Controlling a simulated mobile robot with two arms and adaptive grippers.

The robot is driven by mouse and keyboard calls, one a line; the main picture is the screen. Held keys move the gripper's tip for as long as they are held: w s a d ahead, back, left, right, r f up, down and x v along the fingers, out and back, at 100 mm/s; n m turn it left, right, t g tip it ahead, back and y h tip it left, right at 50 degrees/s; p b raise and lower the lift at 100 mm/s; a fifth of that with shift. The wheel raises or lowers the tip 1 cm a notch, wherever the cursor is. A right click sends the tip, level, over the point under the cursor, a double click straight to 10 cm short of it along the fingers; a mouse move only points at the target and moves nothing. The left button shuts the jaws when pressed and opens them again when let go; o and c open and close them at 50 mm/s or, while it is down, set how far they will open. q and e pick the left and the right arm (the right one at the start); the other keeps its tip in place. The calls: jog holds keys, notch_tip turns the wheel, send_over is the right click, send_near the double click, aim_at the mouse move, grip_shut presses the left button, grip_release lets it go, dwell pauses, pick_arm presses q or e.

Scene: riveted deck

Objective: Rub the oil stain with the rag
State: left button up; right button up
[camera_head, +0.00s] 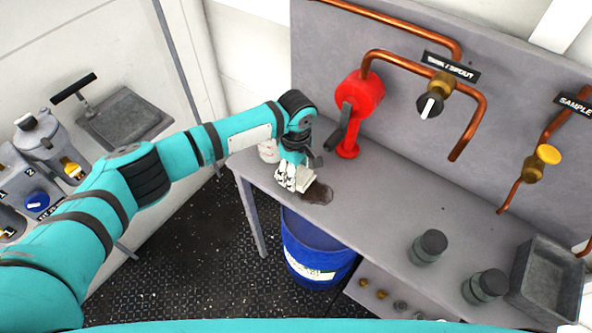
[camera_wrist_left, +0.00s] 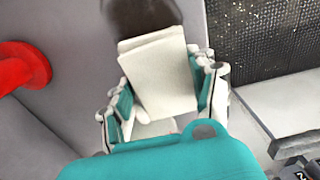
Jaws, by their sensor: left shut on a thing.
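The rag (camera_wrist_left: 158,72) is a folded cream-white cloth. My left gripper (camera_wrist_left: 165,90) is shut on it, with a finger on each side of the cloth in the left wrist view. In the head view my left gripper (camera_head: 291,178) is low over the grey bench, and the rag (camera_head: 306,180) shows at its right. The oil stain (camera_head: 318,194) is a dark brown patch on the bench, right beside the rag. In the left wrist view the stain (camera_wrist_left: 140,15) shows just beyond the rag's far edge. I cannot tell whether the rag touches the bench. My right gripper is not in view.
A red hand pump (camera_head: 358,105) stands behind the gripper. A white container (camera_head: 268,151) is partly hidden by my arm. A blue drum (camera_head: 312,250) stands below the bench. Dark jars (camera_head: 430,246) and a grey tray (camera_head: 547,280) are at right; the bench between is clear.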

pick_arm(q)
jog(key=shift+f, duration=0.4)
jog(key=shift+f+b, duration=0.3)
jog(key=shift+f, duration=0.3)
dwell(0.3)
